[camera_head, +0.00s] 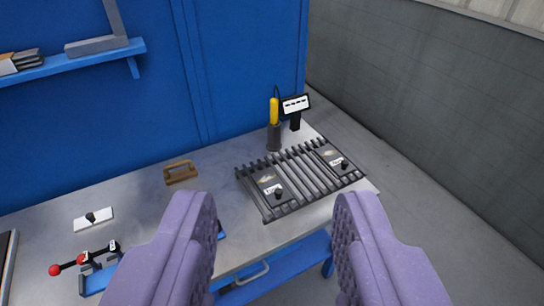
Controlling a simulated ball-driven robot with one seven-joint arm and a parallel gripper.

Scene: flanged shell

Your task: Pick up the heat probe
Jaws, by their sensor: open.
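The heat probe (274,112) has a yellow handle and stands upright in a dark holder (274,138) at the back right of the workbench. A dark cord rises from its top. My gripper (274,225) is open and empty, its two purple padded fingers wide apart in the foreground. The probe is well beyond the fingers, between them in the picture and higher up. The probe's lower part is hidden in the holder.
A black display (296,104) stands right beside the probe. A ribbed dark grill (300,178) with two labelled blocks lies in front. A brown-handled item (181,172), a white plate (94,219) and red-knobbed levers (85,262) are left. A blue wall (160,100) rises behind.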

